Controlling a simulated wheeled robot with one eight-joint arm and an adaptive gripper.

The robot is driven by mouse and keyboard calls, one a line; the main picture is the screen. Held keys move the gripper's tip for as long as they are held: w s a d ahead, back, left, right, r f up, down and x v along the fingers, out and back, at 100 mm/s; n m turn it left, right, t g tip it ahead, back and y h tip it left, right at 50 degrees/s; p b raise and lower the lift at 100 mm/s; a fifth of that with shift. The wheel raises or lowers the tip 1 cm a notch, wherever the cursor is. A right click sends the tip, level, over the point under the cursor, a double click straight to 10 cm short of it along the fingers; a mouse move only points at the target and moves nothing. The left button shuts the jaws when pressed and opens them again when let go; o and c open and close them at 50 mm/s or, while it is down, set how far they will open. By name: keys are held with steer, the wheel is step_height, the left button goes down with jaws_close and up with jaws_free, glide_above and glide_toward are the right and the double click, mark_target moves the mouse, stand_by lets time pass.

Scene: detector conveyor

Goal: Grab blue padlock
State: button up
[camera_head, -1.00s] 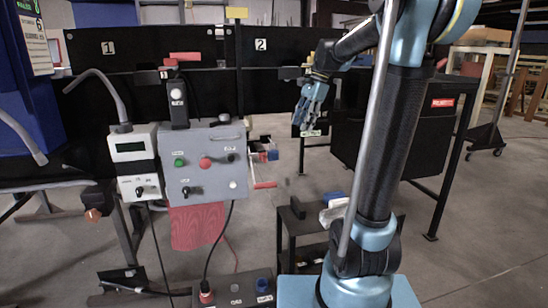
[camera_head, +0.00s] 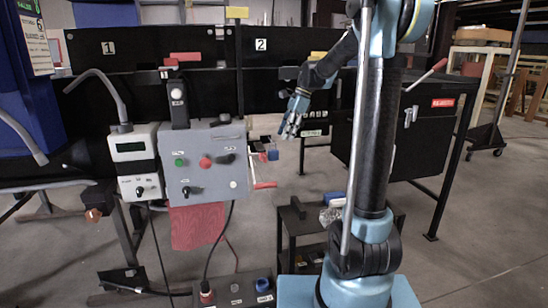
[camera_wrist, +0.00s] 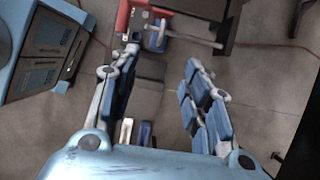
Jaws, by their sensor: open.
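A small blue padlock (camera_head: 272,154) hangs beside the right side of the grey control box (camera_head: 207,165). In the wrist view the blue padlock (camera_wrist: 157,39) is at the top centre, by a red bracket and a pale rod. My gripper (camera_head: 289,134) is open and empty, pointing down just above and right of the padlock in the head view. In the wrist view my gripper (camera_wrist: 162,60) has its fingers spread, with the padlock beyond the tips, nearer the left finger. The fingers appear apart from it.
A red-handled lever (camera_head: 264,185) sticks out just below the padlock. A low black stand (camera_head: 288,226) with a blue-and-white item (camera_head: 333,199) stands beneath. Black panels (camera_head: 285,95) rise behind. Open floor lies to the right.

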mark_target(273, 151)
steer(key=x, duration=0.8)
steer(key=shift+s+f, duration=0.2)
steer(key=shift+f, duration=0.15)
jaws_close()
